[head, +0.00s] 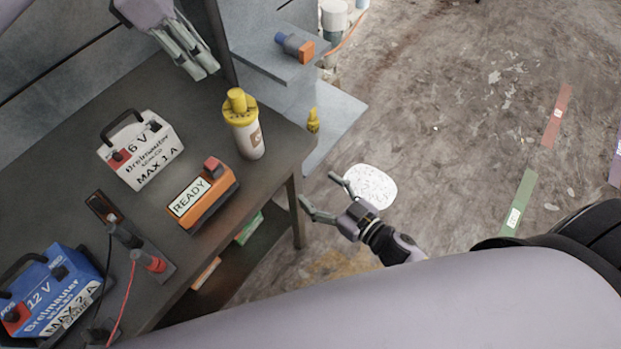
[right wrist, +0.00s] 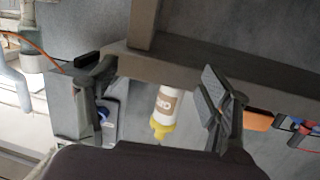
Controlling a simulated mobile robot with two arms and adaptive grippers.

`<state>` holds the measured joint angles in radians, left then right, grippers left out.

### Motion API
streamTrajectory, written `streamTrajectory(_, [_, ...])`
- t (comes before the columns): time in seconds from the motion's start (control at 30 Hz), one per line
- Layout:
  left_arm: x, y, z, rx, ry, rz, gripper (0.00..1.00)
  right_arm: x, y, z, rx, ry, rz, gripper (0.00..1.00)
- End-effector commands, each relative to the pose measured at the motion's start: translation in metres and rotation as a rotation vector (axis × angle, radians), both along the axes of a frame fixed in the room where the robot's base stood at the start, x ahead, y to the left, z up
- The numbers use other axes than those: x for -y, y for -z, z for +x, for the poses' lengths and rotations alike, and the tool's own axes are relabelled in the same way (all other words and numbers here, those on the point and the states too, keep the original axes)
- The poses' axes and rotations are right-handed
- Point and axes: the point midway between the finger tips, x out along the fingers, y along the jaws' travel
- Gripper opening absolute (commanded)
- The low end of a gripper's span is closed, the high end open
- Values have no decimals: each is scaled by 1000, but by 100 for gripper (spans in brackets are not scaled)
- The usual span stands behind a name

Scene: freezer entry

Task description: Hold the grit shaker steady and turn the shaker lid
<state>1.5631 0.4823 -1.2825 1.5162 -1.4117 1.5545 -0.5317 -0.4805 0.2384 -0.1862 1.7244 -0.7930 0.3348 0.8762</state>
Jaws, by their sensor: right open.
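The grit shaker (head: 250,142), a white bottle with a label, stands upright on the dark workbench near its right edge. Its yellow shaker lid (head: 237,104) is on top. My left gripper (head: 199,74) is above the back of the bench, to the upper left of the shaker and apart from it; its finger gap is unclear. My right gripper (head: 318,192) is open and empty beyond the bench's right edge, to the lower right of the shaker. In the right wrist view the shaker (right wrist: 168,103) and its yellow lid (right wrist: 161,130) show between the open fingers, farther off.
On the bench (head: 228,170) stand a white 6 V battery box (head: 141,153), an orange READY box (head: 203,196), a tool with a red end (head: 150,261) and a blue 12 V box (head: 50,295). Grey shelves (head: 345,122) adjoin at the right, with a small yellow bottle (head: 313,121).

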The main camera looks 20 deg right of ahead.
Motion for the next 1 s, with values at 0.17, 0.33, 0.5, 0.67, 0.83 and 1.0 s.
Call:
streamTrajectory(0.17, [0,0,0,0,0,0,33,-21,-60,-4,105,-95,45,73])
streamTrajectory(0.33, [0,0,0,0,0,0,33,-30,-81,-6,139,-132,61,73])
streamTrajectory(0.5, [0,0,0,0,0,0,33,-41,-83,8,143,-135,62,73])
streamTrajectory(0.67, [0,0,0,0,0,0,33,-59,-83,33,144,-134,64,73])
streamTrajectory(0.83, [0,0,0,0,0,0,33,-79,-83,60,143,-133,63,73])
streamTrajectory(1.0, [0,0,0,0,0,0,33,-99,-83,88,142,-133,63,73])
